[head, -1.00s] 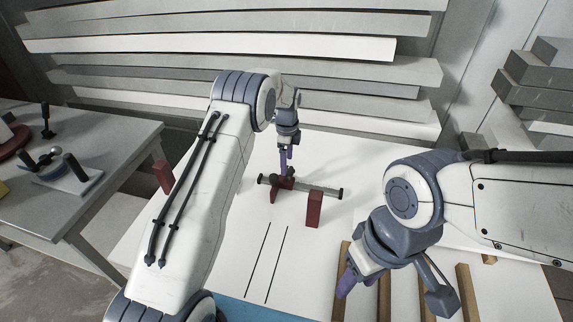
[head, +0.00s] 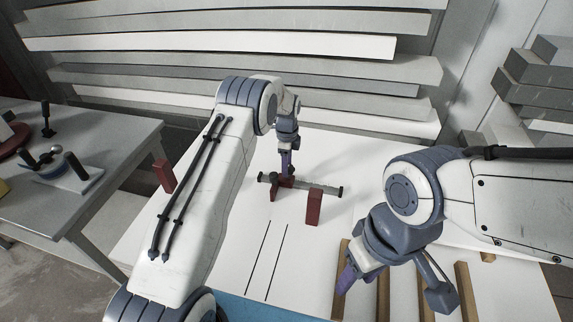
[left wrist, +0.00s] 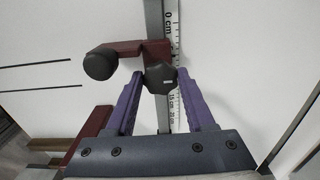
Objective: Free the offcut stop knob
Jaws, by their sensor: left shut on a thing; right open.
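The offcut stop is a dark red piece (head: 280,184) on a grey rail with a ruler scale (head: 328,190). In the left wrist view, its red arm (left wrist: 135,47) carries a dark round end (left wrist: 100,63) to the left. The dark lobed stop knob (left wrist: 160,78) sits over the rail, between the purple fingers of my left gripper (left wrist: 160,88), which is shut on it. In the head view my left gripper (head: 287,170) points down at the stop and hides the knob. My right gripper (head: 346,279) is open, apart from the stop, at the lower right.
A dark red block (head: 314,208) stands just in front of the rail, and another (head: 162,177) stands by the table's left edge. Wooden strips (head: 384,295) lie below my right arm. Two black lines mark the bare white table. Stacked boards (head: 240,45) fill the back.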

